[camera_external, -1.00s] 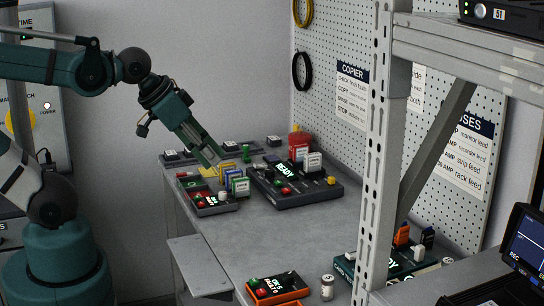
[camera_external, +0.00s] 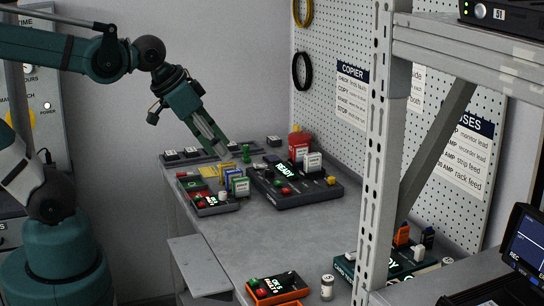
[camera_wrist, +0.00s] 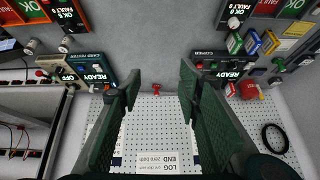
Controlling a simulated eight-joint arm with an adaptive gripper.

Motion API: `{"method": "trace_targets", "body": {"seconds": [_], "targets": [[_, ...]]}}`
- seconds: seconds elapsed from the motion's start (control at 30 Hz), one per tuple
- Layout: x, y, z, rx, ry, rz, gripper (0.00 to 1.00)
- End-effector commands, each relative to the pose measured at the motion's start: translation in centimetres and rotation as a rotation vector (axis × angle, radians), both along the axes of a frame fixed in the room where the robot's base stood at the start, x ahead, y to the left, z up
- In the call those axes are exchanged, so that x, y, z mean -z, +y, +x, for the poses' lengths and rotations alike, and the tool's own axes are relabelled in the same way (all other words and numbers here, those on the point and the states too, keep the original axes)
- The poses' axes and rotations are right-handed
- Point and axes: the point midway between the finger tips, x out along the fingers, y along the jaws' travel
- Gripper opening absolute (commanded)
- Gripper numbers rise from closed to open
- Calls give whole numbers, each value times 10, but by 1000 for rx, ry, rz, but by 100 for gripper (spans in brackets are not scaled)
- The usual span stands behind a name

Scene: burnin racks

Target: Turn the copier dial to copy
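I cannot tell which small knob is the dial. My gripper (camera_external: 222,151) is above the bench, up and left of the copier, apart from it. In the wrist view my gripper (camera_wrist: 159,84) has its two green fingers wide apart, with nothing between them.
An orange-edged box (camera_external: 277,290) and a can (camera_external: 327,287) are at the front. A metal rack post (camera_external: 378,150) rises at right. The middle bench is clear.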

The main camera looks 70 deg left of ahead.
Motion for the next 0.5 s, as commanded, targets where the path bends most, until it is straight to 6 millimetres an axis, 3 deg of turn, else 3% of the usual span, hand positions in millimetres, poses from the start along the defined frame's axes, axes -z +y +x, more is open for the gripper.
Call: {"method": "trace_targets", "body": {"seconds": [0.5], "targets": [[-22,37,60,44,104,59,35]]}}
